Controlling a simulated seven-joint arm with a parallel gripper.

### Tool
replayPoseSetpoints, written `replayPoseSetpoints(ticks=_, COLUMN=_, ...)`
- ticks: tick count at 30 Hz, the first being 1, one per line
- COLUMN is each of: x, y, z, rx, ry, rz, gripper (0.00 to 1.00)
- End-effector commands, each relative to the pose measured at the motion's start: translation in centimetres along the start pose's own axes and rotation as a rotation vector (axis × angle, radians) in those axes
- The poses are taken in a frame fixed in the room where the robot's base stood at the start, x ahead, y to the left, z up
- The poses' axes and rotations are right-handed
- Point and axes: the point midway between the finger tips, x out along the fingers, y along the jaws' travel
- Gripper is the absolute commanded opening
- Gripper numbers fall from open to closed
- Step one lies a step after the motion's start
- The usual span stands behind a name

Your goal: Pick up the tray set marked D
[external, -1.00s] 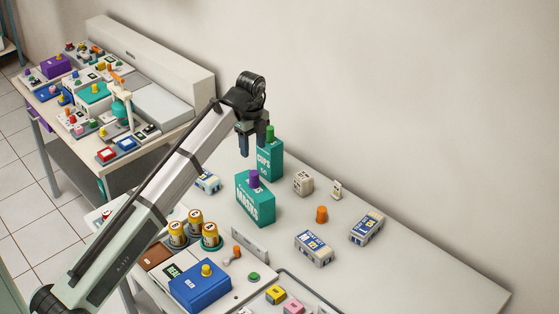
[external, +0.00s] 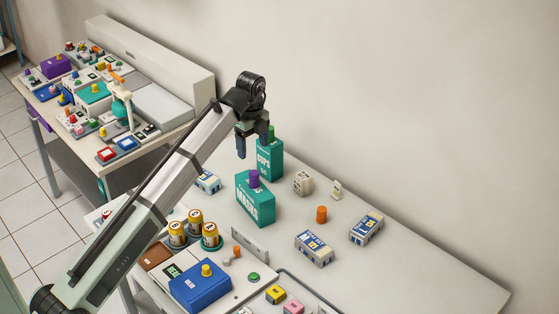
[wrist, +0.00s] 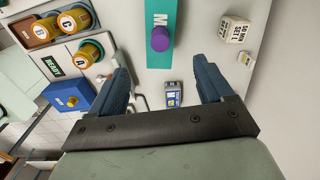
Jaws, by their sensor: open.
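Several gold cylinders with dark bands and round lettered labels stand together at the lower left of the external view, such as the front one (external: 210,235). In the wrist view they are at the upper left. My gripper (external: 252,143) is open and empty, high above the bench near the teal boxes. Its two blue fingers also show spread apart in the wrist view (wrist: 165,85).
Teal MASKS box (external: 255,204) and teal CUPS box (external: 270,162) stand tall below and beside my gripper. Blue box (external: 200,288) lies in front of the cylinders. Blue-and-white cartons (external: 313,250) lie rightward. The bench's far right is clear.

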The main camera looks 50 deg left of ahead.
Motion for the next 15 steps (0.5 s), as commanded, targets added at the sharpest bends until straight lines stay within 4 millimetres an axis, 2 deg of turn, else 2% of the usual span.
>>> replayPoseSetpoints(ticks=3, x=0.0, y=0.0, z=0.0, rx=0.0, ry=0.0, rz=0.0, gripper=0.88)
replayPoseSetpoints(ticks=10, x=0.0, y=0.0, z=0.3, rx=-0.004, ry=0.0, rz=0.0, gripper=0.88)
replayPoseSetpoints(ticks=13, x=0.1, y=0.3, z=1.7, rx=-0.023, ry=0.0, rz=0.001, gripper=0.88)
replayPoseSetpoints(ticks=15, x=0.5, y=0.7, z=3.7, rx=-0.05, ry=0.001, rz=0.007, gripper=0.88)
